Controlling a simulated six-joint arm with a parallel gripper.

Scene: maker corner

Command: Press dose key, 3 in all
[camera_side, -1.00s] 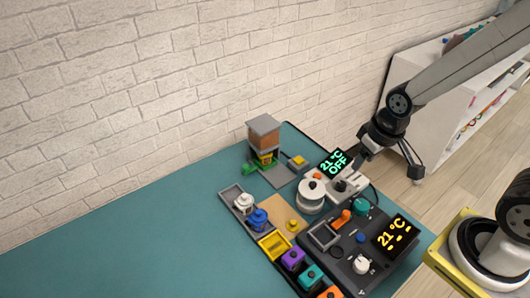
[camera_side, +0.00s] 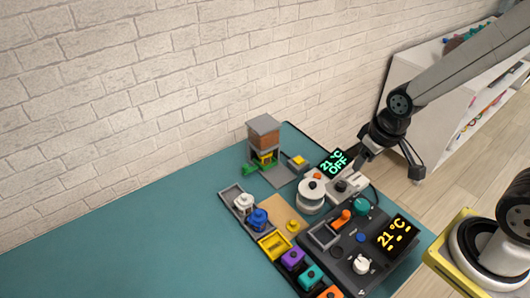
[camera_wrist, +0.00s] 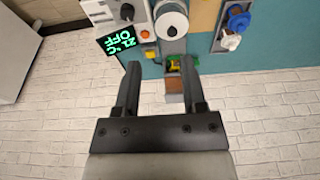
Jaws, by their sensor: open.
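The dispenser (camera_side: 264,139), with a grey top and brown hopper, stands on a grey base at the back of the teal table. A yellow key (camera_side: 298,160), apparently the dose key, sits on a small block on its right. In the wrist view the dispenser (camera_wrist: 174,86) shows between and beyond my fingers, with the yellow key (camera_wrist: 150,53) to its left. My gripper (camera_side: 391,167) is open and empty, raised to the right of the dispenser. In the wrist view my gripper (camera_wrist: 160,64) has its fingers wide apart. Contact with the key cannot be seen.
A lit display (camera_side: 334,163) reads 21 °C OFF beside a white round pot (camera_side: 311,193). A dark control panel (camera_side: 341,259) fills the front right. A grey tray (camera_side: 231,191) holds white and blue pieces. The table's left side is clear; a brick wall stands behind.

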